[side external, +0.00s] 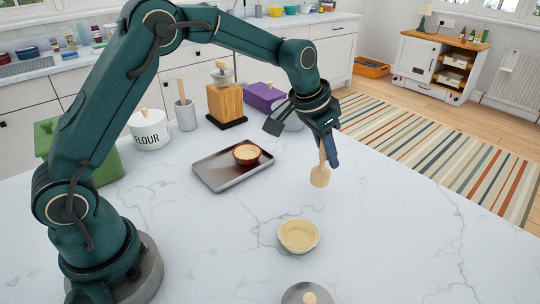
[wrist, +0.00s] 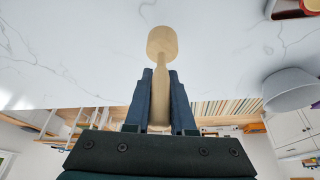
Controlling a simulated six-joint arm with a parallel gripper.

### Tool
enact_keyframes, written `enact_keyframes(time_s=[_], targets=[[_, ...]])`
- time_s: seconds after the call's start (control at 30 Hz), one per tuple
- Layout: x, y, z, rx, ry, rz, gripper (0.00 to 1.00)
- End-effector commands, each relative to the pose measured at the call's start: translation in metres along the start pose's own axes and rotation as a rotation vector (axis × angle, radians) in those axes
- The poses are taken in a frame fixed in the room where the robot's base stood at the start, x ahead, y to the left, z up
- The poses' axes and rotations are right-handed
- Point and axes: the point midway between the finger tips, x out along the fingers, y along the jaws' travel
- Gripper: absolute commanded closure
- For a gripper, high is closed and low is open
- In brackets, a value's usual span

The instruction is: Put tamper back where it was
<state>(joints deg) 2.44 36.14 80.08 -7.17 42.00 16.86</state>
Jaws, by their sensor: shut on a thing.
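The tamper (side external: 320,177) is pale wood with a wide round end and a thin handle. My gripper (side external: 328,150) is shut on its handle and holds it roughly upright, wide end down, above the white worktop; whether it touches the worktop I cannot tell. In the wrist view, the tamper (wrist: 163,43) runs between the two dark fingers of my gripper (wrist: 160,78), its wide end beyond the fingertips. The fingers hide part of the handle. A grey cylindrical crock (side external: 186,117) with a wooden handle standing in it is at the back left.
A cream pie dish (side external: 298,237) stands in front of the tamper. A metal tray (side external: 216,178) holds a red bowl (side external: 247,155). A flour jar (side external: 149,131), wooden grinder (side external: 226,103) and purple box (side external: 264,97) stand behind.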

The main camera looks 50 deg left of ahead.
Motion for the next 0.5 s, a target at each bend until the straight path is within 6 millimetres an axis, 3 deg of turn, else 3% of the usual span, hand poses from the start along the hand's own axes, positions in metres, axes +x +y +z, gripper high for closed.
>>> enact_keyframes(time_s=[0.3, 0.5], targets=[[0.034, 0.002, 0.013, -0.002, -0.003, -0.003, 1.0], [0.039, 0.001, 0.014, -0.001, 0.003, -0.005, 1.0]])
